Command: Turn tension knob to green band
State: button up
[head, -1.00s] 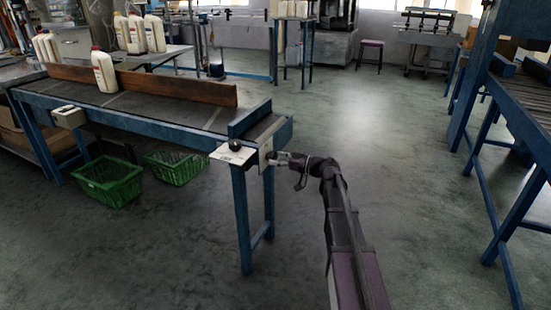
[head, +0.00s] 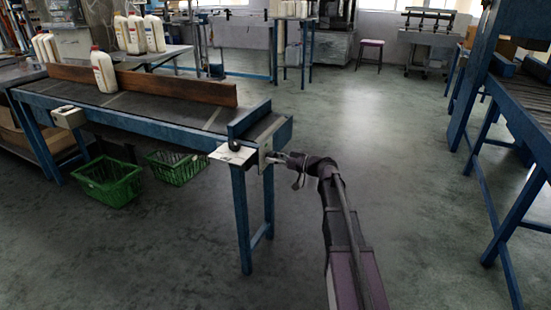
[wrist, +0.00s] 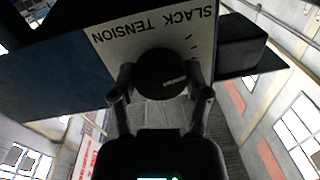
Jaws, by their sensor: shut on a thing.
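The tension knob (wrist: 162,72) is a round black knob in the wrist view, with a pale pointer line toward its right side. It sits on a white plate (wrist: 122,38) lettered SLACK TENSION, upside down in this view, with short dark tick marks at upper right of the knob. I cannot make out a green band. My gripper (wrist: 161,88) has one finger on each side of the knob and is shut on it. In the head view my gripper (head: 277,158) is at the end of the conveyor (head: 170,108); the knob is hidden there.
A small white panel with a dark lever (head: 232,153) sits at the conveyor corner beside my gripper. A white bottle (head: 104,72) stands on the belt. Green crates (head: 110,182) are on the floor below. The floor to the right is open.

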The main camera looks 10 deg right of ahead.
jog(key=shift+a+m, duration=0.15)
jog(key=shift+m, duration=0.65)
jog(key=m, duration=0.3)
jog(key=shift+a, duration=0.1)
jog(key=m+b, duration=0.1)
jog(key=m, duration=0.5)
jog(key=shift+t, duration=0.3)
jog(key=m, duration=0.5)
jog(key=shift+m+t, duration=0.3)
jog(key=shift+m, duration=0.1)
jog(key=shift+s+m, duration=0.1)
jog(key=shift+m, duration=2.3)
